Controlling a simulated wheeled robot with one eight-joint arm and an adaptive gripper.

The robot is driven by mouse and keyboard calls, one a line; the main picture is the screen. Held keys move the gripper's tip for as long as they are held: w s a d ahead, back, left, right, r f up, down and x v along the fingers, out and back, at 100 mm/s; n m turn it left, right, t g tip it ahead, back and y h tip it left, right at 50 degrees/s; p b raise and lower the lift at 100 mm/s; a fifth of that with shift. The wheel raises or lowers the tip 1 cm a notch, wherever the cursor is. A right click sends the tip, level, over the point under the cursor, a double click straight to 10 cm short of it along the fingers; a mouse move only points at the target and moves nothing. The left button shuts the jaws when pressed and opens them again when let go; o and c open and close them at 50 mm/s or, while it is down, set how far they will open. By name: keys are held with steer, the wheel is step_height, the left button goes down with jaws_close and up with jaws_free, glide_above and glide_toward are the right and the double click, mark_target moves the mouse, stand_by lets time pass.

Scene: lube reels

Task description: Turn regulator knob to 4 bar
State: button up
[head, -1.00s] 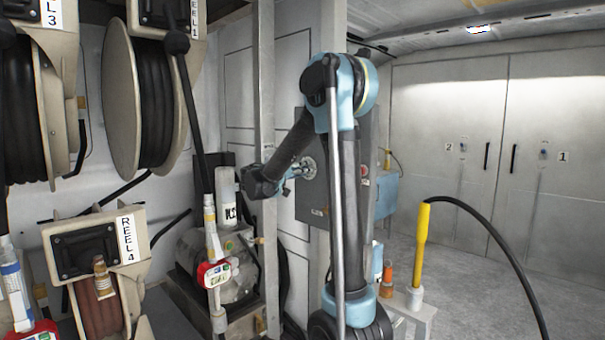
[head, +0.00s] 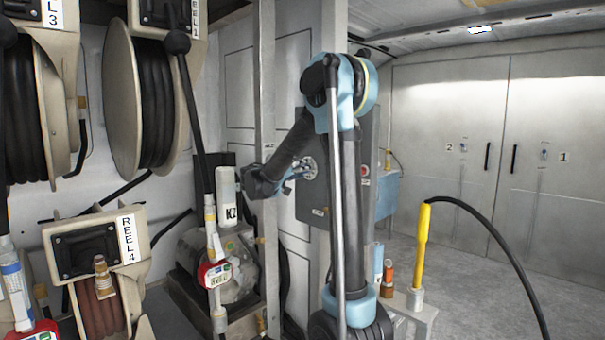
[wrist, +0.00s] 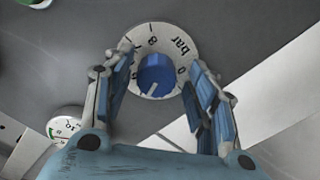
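The regulator knob (wrist: 155,75) is blue, with a white line that points toward the bottom of the wrist view. It sits in the middle of a round pale dial (wrist: 151,32) marked with numbers and "bar", on a grey panel. The dial also shows in the head view (head: 310,166). My gripper (wrist: 157,82) is open, with one finger left of the knob and the other right of it. A gap shows between each finger and the knob. In the head view my gripper (head: 292,172) reaches toward the dial from the left.
A small gauge (wrist: 65,125) is at lower left in the wrist view. A metal post (head: 265,60) stands near my wrist. Hose reels, including Reel 4 (head: 88,250), fill the left. A yellow handle (head: 422,250) stands at right; open floor lies beyond.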

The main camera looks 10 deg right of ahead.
steer(key=shift+s, duration=0.1)
steer(key=v, duration=1.1)
steer(key=shift+s+a, duration=0.15)
steer(key=shift+a, duration=0.2)
steer(key=shift+f, duration=0.1)
